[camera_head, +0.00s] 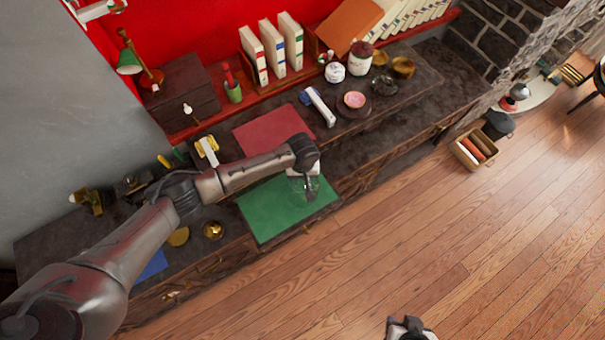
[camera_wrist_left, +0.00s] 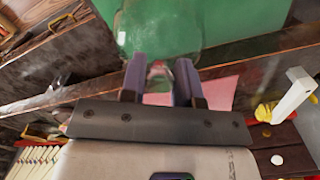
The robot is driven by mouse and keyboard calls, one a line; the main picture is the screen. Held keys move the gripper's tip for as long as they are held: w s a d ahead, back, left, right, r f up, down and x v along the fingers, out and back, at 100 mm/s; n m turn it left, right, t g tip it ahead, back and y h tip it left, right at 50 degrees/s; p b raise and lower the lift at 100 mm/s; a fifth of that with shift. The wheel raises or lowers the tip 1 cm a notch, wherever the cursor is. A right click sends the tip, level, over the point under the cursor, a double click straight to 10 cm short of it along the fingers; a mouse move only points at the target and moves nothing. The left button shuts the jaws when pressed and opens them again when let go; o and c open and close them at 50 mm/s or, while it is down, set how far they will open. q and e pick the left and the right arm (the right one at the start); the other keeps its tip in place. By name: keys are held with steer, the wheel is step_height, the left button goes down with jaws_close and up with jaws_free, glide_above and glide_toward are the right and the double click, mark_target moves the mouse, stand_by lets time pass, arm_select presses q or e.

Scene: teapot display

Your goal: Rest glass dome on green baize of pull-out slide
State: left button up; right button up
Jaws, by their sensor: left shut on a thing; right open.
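The clear glass dome (camera_head: 302,187) is at the far right part of the green baize (camera_head: 268,217) in the head view. My left gripper (camera_wrist_left: 160,82) is shut on the dome's knob, seen between its two fingers in the left wrist view. The dome's glass (camera_wrist_left: 160,28) lies beyond the fingers, with the green baize (camera_wrist_left: 250,22) beyond and beside it. I cannot tell whether the dome's rim touches the baize. My left forearm hides part of the slide. My right gripper (camera_head: 408,329) is open and empty, low over the wooden floor at the bottom edge.
A red mat (camera_head: 271,128) lies on the dark desk behind the baize. A white-handled item (camera_head: 320,106), a pink-topped dish (camera_head: 354,100) and jars stand to the right. Brass pieces (camera_head: 213,230) sit left of the baize. The wooden floor in front is clear.

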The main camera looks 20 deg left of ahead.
arm_select(q)
steer(key=shift+f, duration=0.45)
steer(key=o, duration=1.5)
steer(key=shift+r, duration=0.1)
steer(key=shift+r+p, duration=0.55)
steer(key=shift+p, duration=0.1)
steer(key=shift+r+p, duration=2.35)
steer(key=shift+p, duration=0.65)
